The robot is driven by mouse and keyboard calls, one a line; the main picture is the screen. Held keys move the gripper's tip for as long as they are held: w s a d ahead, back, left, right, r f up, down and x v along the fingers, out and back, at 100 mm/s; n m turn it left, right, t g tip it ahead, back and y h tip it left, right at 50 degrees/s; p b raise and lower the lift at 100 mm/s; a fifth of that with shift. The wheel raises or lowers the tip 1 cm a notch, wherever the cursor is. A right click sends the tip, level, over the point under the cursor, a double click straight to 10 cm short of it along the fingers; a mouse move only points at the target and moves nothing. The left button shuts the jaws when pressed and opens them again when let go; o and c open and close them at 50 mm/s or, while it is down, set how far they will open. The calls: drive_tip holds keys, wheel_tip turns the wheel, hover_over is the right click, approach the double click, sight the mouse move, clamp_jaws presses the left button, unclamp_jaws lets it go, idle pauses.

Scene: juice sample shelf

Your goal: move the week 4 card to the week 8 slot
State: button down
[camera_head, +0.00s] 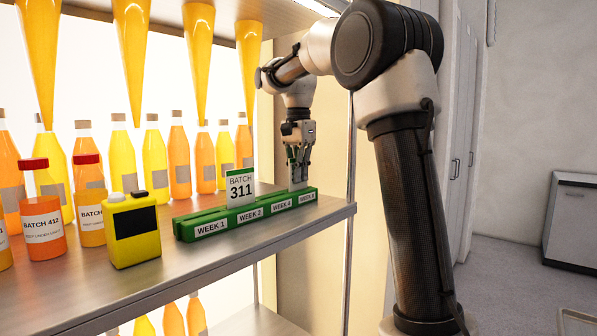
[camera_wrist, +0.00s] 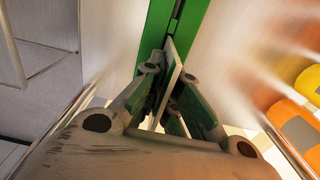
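A green slotted rack (camera_head: 187,238) with labels WEEK 1, WEEK 2, WEEK 4 and one partly unclear end label, apparently WEEK 8 (camera_head: 307,196), lies on the upper shelf. A white BATCH 311 card (camera_head: 240,188) stands upright behind the WEEK 2 label. My gripper (camera_head: 298,172) points down at the rack's right end, close above the WEEK 4 and end labels. In the wrist view its fingers (camera_wrist: 168,78) are closed around a thin pale card (camera_wrist: 177,62), seen edge-on over the green rack. Its print is hidden, and I cannot tell whether its lower edge sits in a slot.
A yellow device (camera_head: 132,230) with a black screen stands left of the rack. Red-capped sample bottles (camera_head: 43,215) stand farther left. Several juice bottles (camera_head: 179,155) line the back. A metal shelf post (camera_head: 350,150) is right of the gripper.

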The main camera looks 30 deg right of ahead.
drive_tip(key=c, duration=1.6)
unclamp_jaws()
drive_tip(key=shift+o, duration=0.2)
wheel_tip(320, 180, up, 12)
drive_tip(key=shift+f, duration=0.1)
drive_tip(key=s+f+n+t, duration=0.2)
drive_tip(key=s+f+n, duration=0.4)
drive_tip(key=s+f, duration=0.6)
drive_tip(key=s+f+n+t, duration=0.2)
drive_tip(key=s+f+n, duration=0.5)
drive_tip(key=s+f, duration=0.5)
drive_tip(key=s, duration=0.4)
drive_tip(key=shift+s+n, duration=0.25)
drive_tip(key=shift+n, duration=0.05)
